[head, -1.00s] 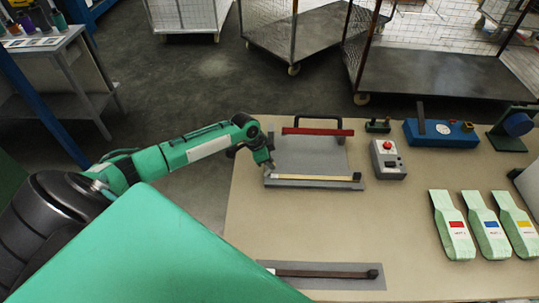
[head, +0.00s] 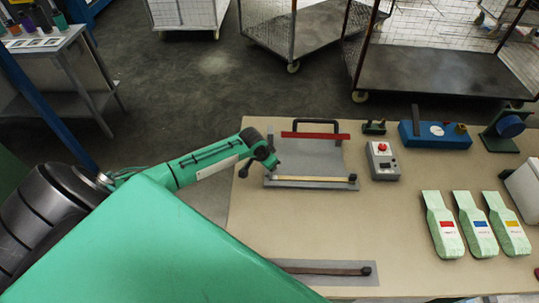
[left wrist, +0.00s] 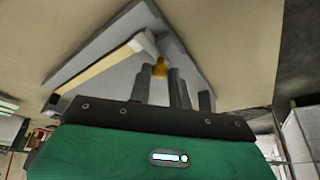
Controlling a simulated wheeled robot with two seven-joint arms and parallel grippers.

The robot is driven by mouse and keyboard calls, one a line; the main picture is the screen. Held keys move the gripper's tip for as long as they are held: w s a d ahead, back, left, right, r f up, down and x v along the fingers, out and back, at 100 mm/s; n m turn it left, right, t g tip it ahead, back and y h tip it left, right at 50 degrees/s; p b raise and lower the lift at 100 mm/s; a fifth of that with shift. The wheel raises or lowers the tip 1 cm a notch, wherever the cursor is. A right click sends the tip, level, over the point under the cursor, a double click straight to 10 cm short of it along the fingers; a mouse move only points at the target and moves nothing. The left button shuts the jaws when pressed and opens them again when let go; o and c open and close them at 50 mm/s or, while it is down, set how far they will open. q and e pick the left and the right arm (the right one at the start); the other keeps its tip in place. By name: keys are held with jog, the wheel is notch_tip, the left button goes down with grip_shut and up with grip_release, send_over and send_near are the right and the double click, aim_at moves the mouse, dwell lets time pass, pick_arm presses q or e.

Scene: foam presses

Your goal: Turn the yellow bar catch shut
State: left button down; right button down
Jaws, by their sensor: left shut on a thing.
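The foam press (head: 330,155) is a grey plate with a red bar and a black handle at its back edge. A pale yellow bar (head: 312,179) runs along its front edge, with a dark block at the right end. My left gripper (head: 276,168) is at the left front corner of this press. In the left wrist view, my gripper's two dark fingers (left wrist: 162,82) are closed around a small yellow-orange catch (left wrist: 160,67) beside the end of the pale bar. The fingers hide part of the catch. My right gripper is in neither current view.
A grey box with a red button (head: 383,160) stands right of the press. A blue block (head: 435,135) and several green-white pouches (head: 443,224) lie farther right. Another dark bar on a grey strip (head: 330,269) lies at the table's front. The table between is clear.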

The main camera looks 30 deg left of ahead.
dwell(0.3)
pick_arm(q)
jog(key=c, duration=1.3)
grip_release()
jog(key=shift+s+r+b, duration=0.25)
jog(key=shift+r+b, duration=0.05)
jog(key=shift+r, duration=0.25)
jog(key=b+v, duration=0.3)
jog(key=v, duration=0.9)
jog(key=shift+s+r+b, duration=0.2)
jog(key=shift+r+b, duration=0.1)
jog(key=shift+b, duration=0.05)
jog(key=shift+a+f, duration=0.1)
